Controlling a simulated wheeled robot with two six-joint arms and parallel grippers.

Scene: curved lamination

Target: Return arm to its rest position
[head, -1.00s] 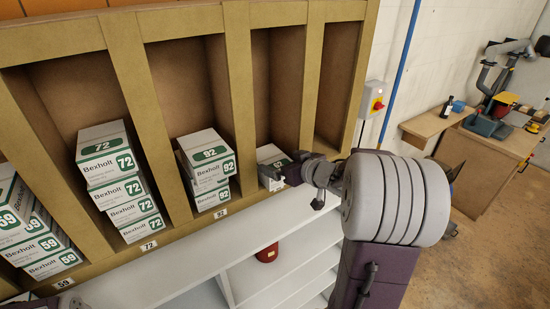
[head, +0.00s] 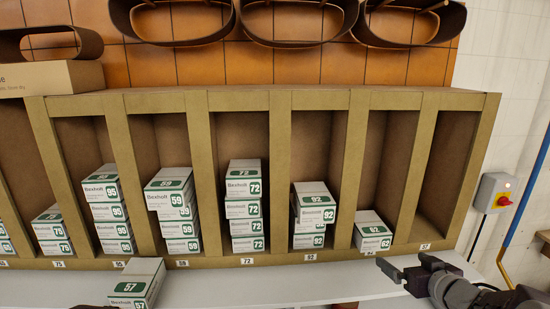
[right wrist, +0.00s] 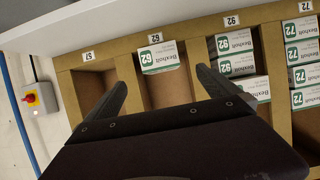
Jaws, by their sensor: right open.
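My right gripper (head: 405,267) is open and empty in the head view, at the lower right in front of the shelf rack. Its two dark fingers also show apart in the right wrist view (right wrist: 160,82), with nothing between them. The box marked 62 (head: 373,232) sits in its compartment, left of and apart from the gripper; it also shows in the right wrist view (right wrist: 162,57). A dark sliver at the bottom left of the head view may be my left arm; its jaws are hidden.
The wooden rack (head: 281,170) holds stacks of boxes; its rightmost compartment is empty. A box marked 57 (head: 140,280) lies on the white ledge (head: 235,287) at left. Curved brown bands (head: 300,42) hang above. A switch box (head: 494,192) is on the right wall.

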